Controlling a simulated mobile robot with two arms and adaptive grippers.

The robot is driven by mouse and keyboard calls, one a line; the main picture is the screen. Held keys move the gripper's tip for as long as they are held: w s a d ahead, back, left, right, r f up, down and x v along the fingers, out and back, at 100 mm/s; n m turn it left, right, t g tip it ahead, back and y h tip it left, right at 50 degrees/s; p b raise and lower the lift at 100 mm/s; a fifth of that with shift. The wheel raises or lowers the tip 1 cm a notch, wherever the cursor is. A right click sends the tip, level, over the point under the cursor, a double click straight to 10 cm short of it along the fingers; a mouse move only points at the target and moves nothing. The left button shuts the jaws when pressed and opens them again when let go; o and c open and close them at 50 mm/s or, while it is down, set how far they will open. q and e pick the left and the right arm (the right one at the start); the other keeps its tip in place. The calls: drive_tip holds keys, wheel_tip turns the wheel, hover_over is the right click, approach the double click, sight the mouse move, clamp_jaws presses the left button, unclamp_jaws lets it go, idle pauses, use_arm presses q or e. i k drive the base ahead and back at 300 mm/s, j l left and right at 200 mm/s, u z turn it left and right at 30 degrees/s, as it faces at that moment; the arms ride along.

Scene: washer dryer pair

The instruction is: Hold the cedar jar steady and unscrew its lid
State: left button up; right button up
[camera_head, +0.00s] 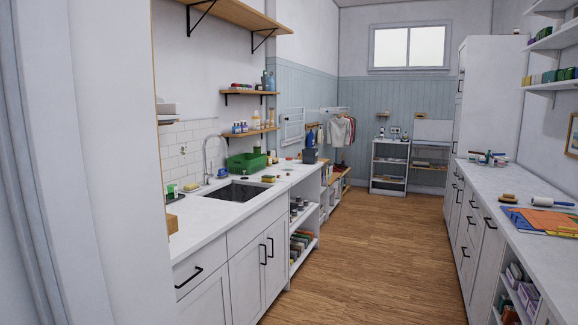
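I cannot pick out the cedar jar or its lid in the head view. Small bottles and jars stand on the left wall shelves (250,132), but they are too small to tell apart. Small items also lie on the right counter (520,190) and on the left counter (205,228). Neither of my grippers shows in the head view.
A wooden floor aisle (365,260) runs clear between the two counters. A pale wall edge (110,170) stands close on the left. The left counter has a dark sink (236,191) and a green basket (245,163). A tall white cabinet (487,100) stands at the back right.

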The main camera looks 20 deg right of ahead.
sight(288, 164)
drive_tip(key=i+l+z, duration=0.45)
drive_tip(key=i+z, duration=0.4)
drive_tip(key=i, duration=0.25)
drive_tip(key=i+z, duration=0.45)
drive_tip(key=i, duration=2.4)
